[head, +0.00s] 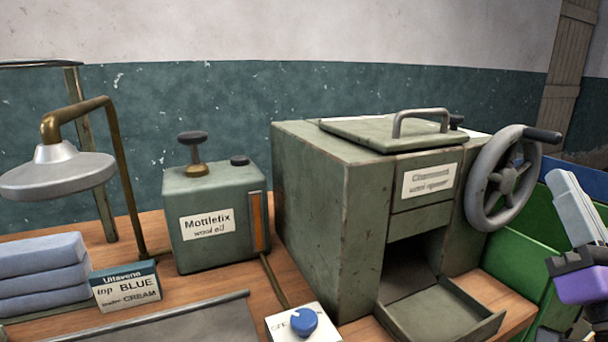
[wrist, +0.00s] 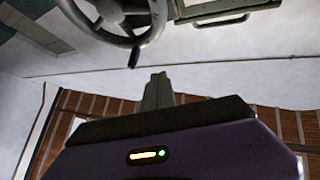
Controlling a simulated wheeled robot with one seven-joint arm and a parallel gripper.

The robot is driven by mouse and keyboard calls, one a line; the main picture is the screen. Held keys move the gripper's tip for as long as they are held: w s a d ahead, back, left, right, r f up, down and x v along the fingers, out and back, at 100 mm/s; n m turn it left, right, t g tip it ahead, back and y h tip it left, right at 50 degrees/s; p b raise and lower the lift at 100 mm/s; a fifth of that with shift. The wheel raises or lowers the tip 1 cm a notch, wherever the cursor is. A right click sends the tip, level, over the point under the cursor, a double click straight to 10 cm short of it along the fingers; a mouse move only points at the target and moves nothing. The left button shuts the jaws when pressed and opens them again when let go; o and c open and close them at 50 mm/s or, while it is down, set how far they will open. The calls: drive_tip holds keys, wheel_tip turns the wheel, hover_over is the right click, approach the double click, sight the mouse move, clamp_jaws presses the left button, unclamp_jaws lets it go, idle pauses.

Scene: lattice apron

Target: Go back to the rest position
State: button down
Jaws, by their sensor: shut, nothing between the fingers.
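My gripper (head: 563,178) is at the right edge of the head view, with pale grey fingers pointing up and a purple body below. It is to the right of the machine's handwheel (head: 503,178) and apart from it in the picture. In the wrist view my gripper (wrist: 158,76) has its fingers together with nothing between them. The grey handwheel also shows at the top of the wrist view (wrist: 153,20), beyond the fingertips. The rest of my arm is mostly out of the head view.
The large green machine (head: 312,225) has a lidded top and an open front chute. A green Mottlefix box (head: 215,215), a lamp (head: 60,170), folded blue cloths (head: 40,268) and a blue-knobbed box (head: 303,322) share the wooden bench. Green and blue bins (head: 520,262) stand at right.

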drive_tip(key=s+a+f+g+h, duration=0.1)
drive_tip(key=s+a+f+g, duration=0.3)
drive_tip(key=f, duration=0.7)
drive_tip(key=s+a+f+h, duration=0.15)
drive_tip(key=s+f, duration=0.35)
drive_tip(key=f, duration=0.5)
drive_tip(key=s+a+f+n+g+y, duration=0.25)
drive_tip(key=s+a+f, duration=0.25)
drive_tip(key=s+f, duration=0.4)
drive_tip(key=s+a+f+n+g+y, duration=0.25)
drive_tip(key=s+a+f+y, duration=0.35)
drive_tip(key=s, duration=0.5)
wheel_tip(320, 180, up, 15)
drive_tip(key=d+h+p, duration=0.1)
drive_tip(key=h+p, duration=0.1)
drive_tip(key=p, duration=1.4)
drive_tip(key=shift+s+g, duration=0.4)
